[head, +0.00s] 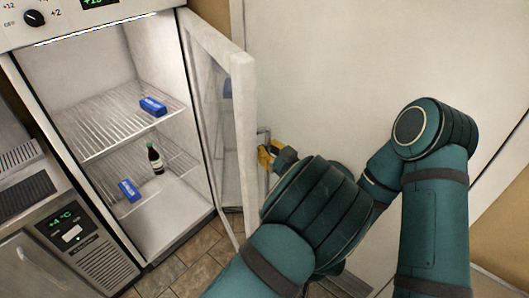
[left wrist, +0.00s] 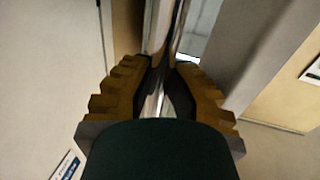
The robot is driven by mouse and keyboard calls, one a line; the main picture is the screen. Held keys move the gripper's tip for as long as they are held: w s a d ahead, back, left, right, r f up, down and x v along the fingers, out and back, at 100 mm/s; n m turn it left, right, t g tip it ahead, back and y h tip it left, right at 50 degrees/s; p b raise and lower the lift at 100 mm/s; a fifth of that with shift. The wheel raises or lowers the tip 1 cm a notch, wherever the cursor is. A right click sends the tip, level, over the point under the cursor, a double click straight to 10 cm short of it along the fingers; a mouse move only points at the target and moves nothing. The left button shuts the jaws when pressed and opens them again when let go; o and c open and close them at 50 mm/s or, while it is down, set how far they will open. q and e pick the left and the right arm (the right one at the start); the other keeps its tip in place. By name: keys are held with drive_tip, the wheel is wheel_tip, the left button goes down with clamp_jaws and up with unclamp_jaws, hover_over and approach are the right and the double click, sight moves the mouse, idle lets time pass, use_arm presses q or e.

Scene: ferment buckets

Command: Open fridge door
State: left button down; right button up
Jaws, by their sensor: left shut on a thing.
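The fridge (head: 105,58) stands at the left of the head view with its lit interior showing. Its white-framed glass door (head: 243,110) is swung wide open to the right. My left gripper (head: 268,156) is at the outer side of the door, by its free edge. In the left wrist view, the orange-brown fingers of my left gripper (left wrist: 163,88) are closed around the shiny metal door handle (left wrist: 164,35). In the head view the handle is mostly hidden by the gripper and wrist. My right gripper is not in view.
Inside the fridge are wire shelves, a dark bottle (head: 155,159) and blue boxes (head: 153,107). A steel appliance (head: 75,237) with a display stands at lower left. A pale wall (head: 320,70) is behind the door. Brown floor tiles (head: 190,262) show below.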

use_arm(q)
drive_tip(key=shift+w+d+f, duration=0.1)
drive_tip(key=shift+w+d, duration=0.05)
drive_tip(key=shift+d, duration=0.5)
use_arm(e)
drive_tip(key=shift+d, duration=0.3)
use_arm(q)
drive_tip(key=c, duration=0.9)
unclamp_jaws()
